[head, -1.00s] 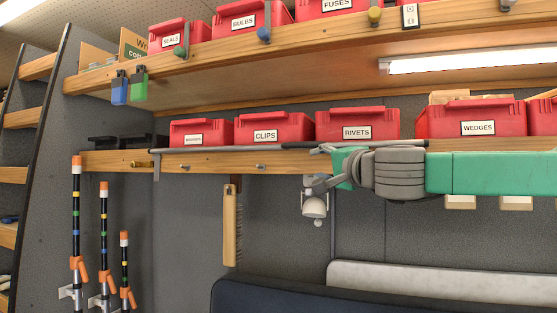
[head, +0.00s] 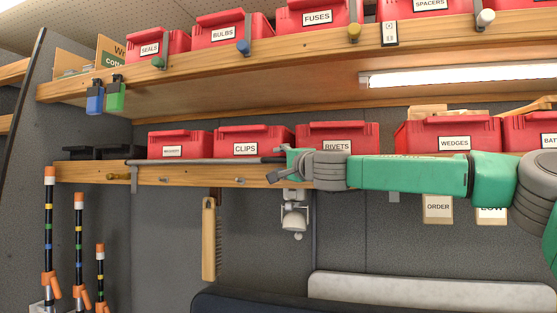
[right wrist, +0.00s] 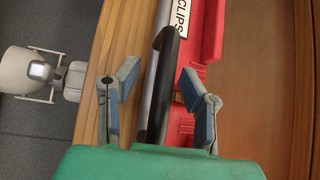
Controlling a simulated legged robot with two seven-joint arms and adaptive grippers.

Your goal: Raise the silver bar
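The silver bar (head: 195,161) lies level along the front of the middle shelf, with a dark grip at its right end. The right wrist view shows this black grip (right wrist: 160,85) close up, with a strip of silver bar beside it. My right gripper (head: 277,164) is at the bar's right end, reaching in from the right. Its two fingers (right wrist: 158,82) are spread, one on each side of the black grip, with gaps visible on both sides. The gripper's palm hides the near end of the grip. My left gripper is not in view.
Red bins, such as CLIPS (head: 247,140) and RIVETS (head: 362,135), stand just behind the bar. The wooden shelf edge (head: 230,180) runs below it. A brush (head: 209,240) and a white lamp-like fitting (head: 294,217) hang underneath. An upper shelf (head: 250,85) is overhead.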

